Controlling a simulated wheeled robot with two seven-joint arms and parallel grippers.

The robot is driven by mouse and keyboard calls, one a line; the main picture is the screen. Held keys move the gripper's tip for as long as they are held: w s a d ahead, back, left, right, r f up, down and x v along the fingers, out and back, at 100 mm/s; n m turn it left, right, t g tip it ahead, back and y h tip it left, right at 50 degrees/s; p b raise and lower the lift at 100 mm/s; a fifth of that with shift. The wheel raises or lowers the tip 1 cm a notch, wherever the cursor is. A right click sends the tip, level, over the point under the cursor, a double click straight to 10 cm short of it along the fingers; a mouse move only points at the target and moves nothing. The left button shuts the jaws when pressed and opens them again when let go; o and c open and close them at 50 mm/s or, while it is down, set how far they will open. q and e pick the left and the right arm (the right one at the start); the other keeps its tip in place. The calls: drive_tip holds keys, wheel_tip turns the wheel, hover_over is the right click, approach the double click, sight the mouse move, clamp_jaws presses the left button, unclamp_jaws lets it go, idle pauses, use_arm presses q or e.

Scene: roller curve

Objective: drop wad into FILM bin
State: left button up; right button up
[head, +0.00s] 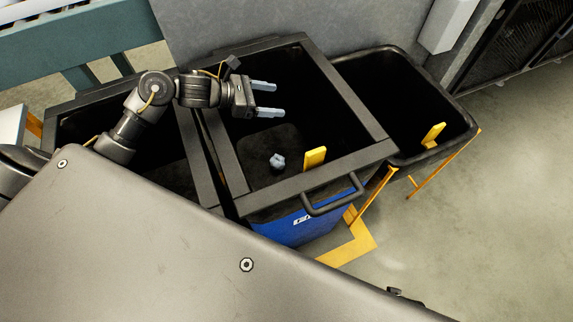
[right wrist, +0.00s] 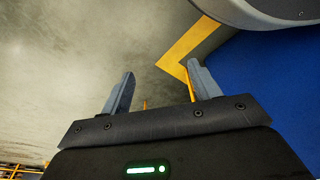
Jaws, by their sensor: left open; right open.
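A small crumpled grey-blue wad (head: 278,160) shows inside the opening of the middle black-rimmed bin (head: 345,100). I cannot tell whether it rests on the bottom or is in the air. This bin has a blue front with a small white label (head: 302,219), too small to read. My left gripper (head: 268,98) is open and empty over this bin, apart from the wad and farther back. My right gripper (right wrist: 160,70) is open with nothing between its fingers in the right wrist view; it is not visible in the head view.
A second black bin (head: 205,190) stands to the left, partly behind my arm. A third black bin (head: 463,125) on a yellow frame stands to the right. Yellow tabs (head: 315,158) show in the middle and right bins. Yellow tape (head: 352,245) marks the floor; open floor lies right.

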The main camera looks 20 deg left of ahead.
use_arm(q)
drive_tip(key=b+v, duration=0.1)
drive_tip(key=v, duration=0.9)
drive_tip(key=shift+s+a+r, duration=0.2)
drive_tip(key=shift+a+r, duration=0.05)
use_arm(e)
drive_tip(key=r, duration=0.2)
drive_tip(key=shift+w+a+r, duration=0.15)
drive_tip(key=shift+w+r, duration=0.25)
drive_tip(key=shift+f, duration=0.1)
